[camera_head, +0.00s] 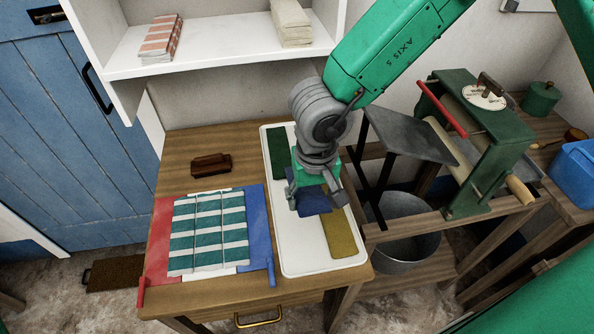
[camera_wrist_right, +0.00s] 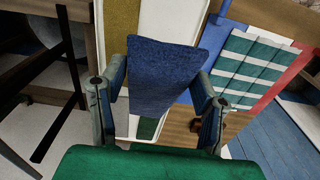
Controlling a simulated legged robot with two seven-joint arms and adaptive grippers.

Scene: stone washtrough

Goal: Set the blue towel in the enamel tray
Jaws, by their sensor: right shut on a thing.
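The blue towel (camera_head: 312,201) is a small folded dark blue cloth. It also fills the middle of the right wrist view (camera_wrist_right: 162,75), between the fingers. My right gripper (camera_head: 316,194) is shut on it and holds it over the enamel tray. The enamel tray (camera_head: 297,256) is long and white with a thin dark rim, on the wooden table. A dark green towel (camera_head: 279,153) lies at its far end and a mustard towel (camera_head: 340,233) at its near right. Whether the blue towel touches the tray is not clear. My left gripper is not in view.
A red and blue folding board (camera_head: 259,237) with a green-striped cloth (camera_head: 208,232) lies left of the tray. A brown brush or block (camera_head: 211,165) sits behind it. A green mangle (camera_head: 480,150) and a metal tub (camera_head: 406,220) stand to the right. A shelf (camera_head: 220,55) is above.

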